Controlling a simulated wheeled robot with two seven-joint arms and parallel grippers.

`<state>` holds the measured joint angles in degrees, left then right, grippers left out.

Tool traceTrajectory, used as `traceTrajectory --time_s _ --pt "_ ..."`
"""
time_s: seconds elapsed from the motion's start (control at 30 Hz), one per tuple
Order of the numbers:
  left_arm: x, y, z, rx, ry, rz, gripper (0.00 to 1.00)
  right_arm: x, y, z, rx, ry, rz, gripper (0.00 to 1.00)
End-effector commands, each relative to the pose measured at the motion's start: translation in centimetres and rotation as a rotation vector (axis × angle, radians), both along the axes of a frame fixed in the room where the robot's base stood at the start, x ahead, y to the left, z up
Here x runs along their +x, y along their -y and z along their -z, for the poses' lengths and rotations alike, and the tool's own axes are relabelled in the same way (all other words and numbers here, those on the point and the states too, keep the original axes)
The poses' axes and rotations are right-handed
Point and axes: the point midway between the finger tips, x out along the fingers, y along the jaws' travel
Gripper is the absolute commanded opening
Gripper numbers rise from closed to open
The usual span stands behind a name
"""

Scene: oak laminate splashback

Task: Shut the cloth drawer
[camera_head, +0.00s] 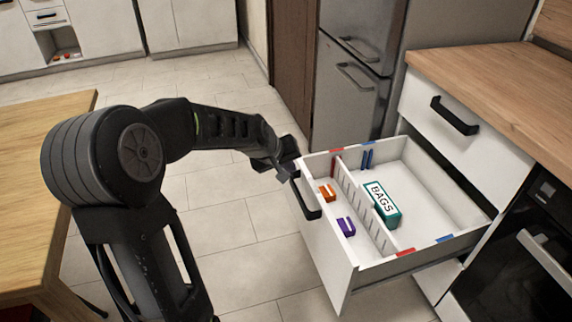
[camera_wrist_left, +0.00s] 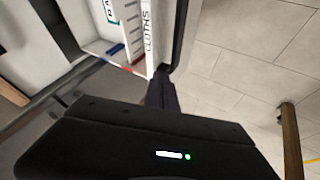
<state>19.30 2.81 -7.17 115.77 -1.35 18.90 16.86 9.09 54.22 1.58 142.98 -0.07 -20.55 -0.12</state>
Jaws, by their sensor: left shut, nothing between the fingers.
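The cloth drawer (camera_head: 328,248) stands pulled out from the cabinet under the counter, its white front facing left with a dark bar handle (camera_head: 306,198). In the left wrist view its inner strip reads "CLOTHS" (camera_wrist_left: 147,32). Inside are a green box marked BAGS (camera_head: 384,204), an orange item (camera_head: 327,193), a purple item (camera_head: 346,227) and blue clips (camera_head: 367,159). My left gripper (camera_head: 285,172) is shut and empty at the far top corner of the drawer front, beside the handle's far end. In the left wrist view its fingers (camera_wrist_left: 161,92) are close to the front; I cannot tell whether they touch it.
A closed drawer with a black handle (camera_head: 455,116) sits under the wooden counter (camera_head: 500,95). A dark oven (camera_head: 530,250) is at the right, a steel fridge (camera_head: 350,90) behind. A wooden table (camera_head: 30,190) stands at the left. The tiled floor before the drawer is clear.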

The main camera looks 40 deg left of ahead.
Motion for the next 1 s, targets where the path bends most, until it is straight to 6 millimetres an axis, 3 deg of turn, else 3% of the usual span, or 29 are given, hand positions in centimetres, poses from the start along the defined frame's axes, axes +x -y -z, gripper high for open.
traceTrajectory --time_s 0.1,0.37,1.0 --pt "1.3 -0.1 2.1 -0.001 -0.003 -0.001 0.0 0.0 0.0 0.7 0.0 0.0 0.001 0.36" --pt "3.1 -0.2 4.3 0.0 -0.001 0.001 0.0 0.0 0.0 1.1 0.0 0.0 0.001 0.36" --pt "3.6 -0.1 4.4 0.0 0.0 0.0 0.0 0.0 0.0 0.8 0.0 0.0 0.001 0.36"
